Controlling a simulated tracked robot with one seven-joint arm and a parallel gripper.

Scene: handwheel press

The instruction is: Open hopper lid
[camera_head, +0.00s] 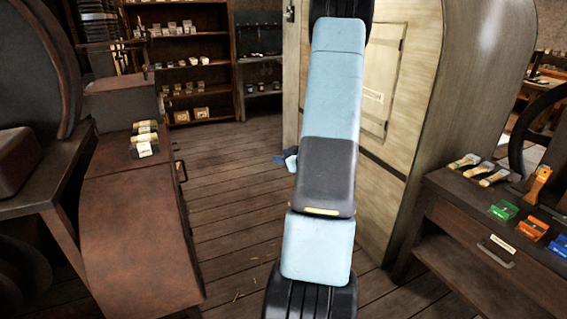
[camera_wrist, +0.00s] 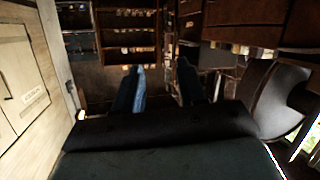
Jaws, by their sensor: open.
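I cannot pick out a hopper lid for certain in either view. A pale cabinet (camera_head: 412,120) stands behind my arm in the head view, with a framed, labelled panel (camera_head: 379,80) on its face. That panel also shows at the left of the wrist view (camera_wrist: 22,75) and looks shut. My gripper (camera_wrist: 161,88) is open and empty in the wrist view, its two fingers apart and pointing toward the shelves. In the head view my arm mostly hides it; only small blue parts show beside the arm. It touches nothing that I can see.
A brown machine with a sloping front (camera_head: 140,235) stands at the left. A drawer bench (camera_head: 480,235) with green, orange and blue items stands at the right. Shelves (camera_head: 185,55) hold small goods at the back. The plank floor (camera_head: 225,200) between is clear.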

